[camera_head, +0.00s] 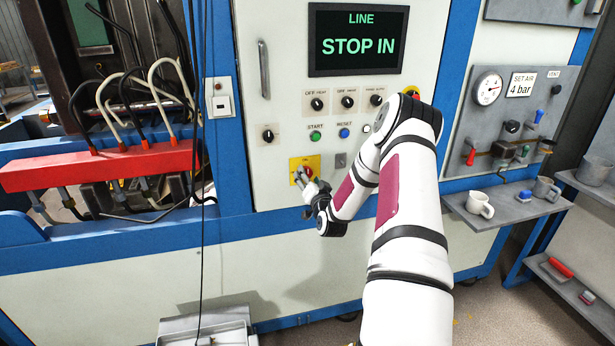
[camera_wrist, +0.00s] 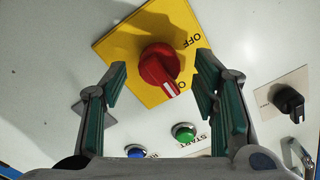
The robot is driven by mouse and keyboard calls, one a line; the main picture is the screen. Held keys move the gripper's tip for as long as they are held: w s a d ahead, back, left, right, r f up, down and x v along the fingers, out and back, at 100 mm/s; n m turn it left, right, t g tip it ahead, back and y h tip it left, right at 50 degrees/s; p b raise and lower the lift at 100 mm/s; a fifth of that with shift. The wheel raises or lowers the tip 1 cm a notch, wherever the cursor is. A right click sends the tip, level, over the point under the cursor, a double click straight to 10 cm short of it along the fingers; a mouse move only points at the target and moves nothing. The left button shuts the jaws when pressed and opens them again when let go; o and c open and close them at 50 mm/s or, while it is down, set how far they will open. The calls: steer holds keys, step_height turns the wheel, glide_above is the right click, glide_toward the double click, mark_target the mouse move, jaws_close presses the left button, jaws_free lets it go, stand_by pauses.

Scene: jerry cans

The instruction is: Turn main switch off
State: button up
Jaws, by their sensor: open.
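The main switch is a red rotary knob (camera_wrist: 158,65) on a yellow plate (camera_wrist: 122,45), seen in the wrist view. The plate carries the word OFF at its upper right and partly hidden letters at the knob's lower edge. The knob's white mark points down and slightly right, toward those letters. My gripper (camera_wrist: 160,72) is open, with one finger on each side of the knob and a visible gap to it. In the head view, the yellow plate (camera_head: 296,164) sits low on the panel and my gripper (camera_head: 306,181) partly covers the knob.
Green START (camera_wrist: 184,132) and blue RESET (camera_wrist: 136,152) buttons lie near the knob. A black selector (camera_wrist: 289,103) is to the right in the wrist view. The panel display (camera_head: 358,40) reads LINE STOP IN. A shelf with a mug (camera_head: 480,204) stands right of my arm.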

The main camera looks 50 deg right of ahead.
steer(key=shift+x, duration=1)
steer(key=c, duration=1.1)
steer(key=shift+c, duration=0.2)
steer(key=shift+n, duration=0.4)
